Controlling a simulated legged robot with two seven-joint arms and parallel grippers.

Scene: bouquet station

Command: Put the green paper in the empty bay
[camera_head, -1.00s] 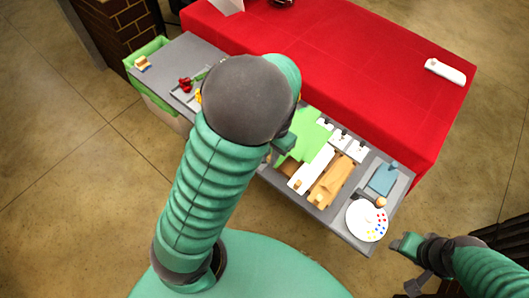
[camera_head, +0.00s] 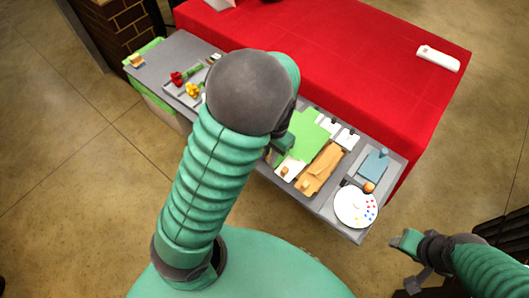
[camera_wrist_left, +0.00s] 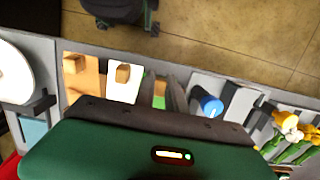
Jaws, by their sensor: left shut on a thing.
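The green paper (camera_head: 308,136) is a flat bright green sheet over the paper bays in the head view, overlapping most of a white sheet (camera_head: 291,169). My left gripper (camera_head: 283,146) is shut on the green paper at its left side; my own arm hides much of the grip. In the left wrist view, a little green shows below a wooden block (camera_wrist_left: 160,88), beside the white sheet (camera_wrist_left: 126,82). I cannot tell which bay is empty. My right gripper (camera_head: 408,241) is off the table's front right; its jaw opening is unclear.
A brown sheet (camera_head: 322,168) lies right of the white one, with wooden blocks on both. A paint palette (camera_head: 357,206) and blue pad (camera_head: 375,164) are at the right end. Flowers (camera_head: 193,90) lie left. A red-covered table (camera_head: 350,60) stands behind.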

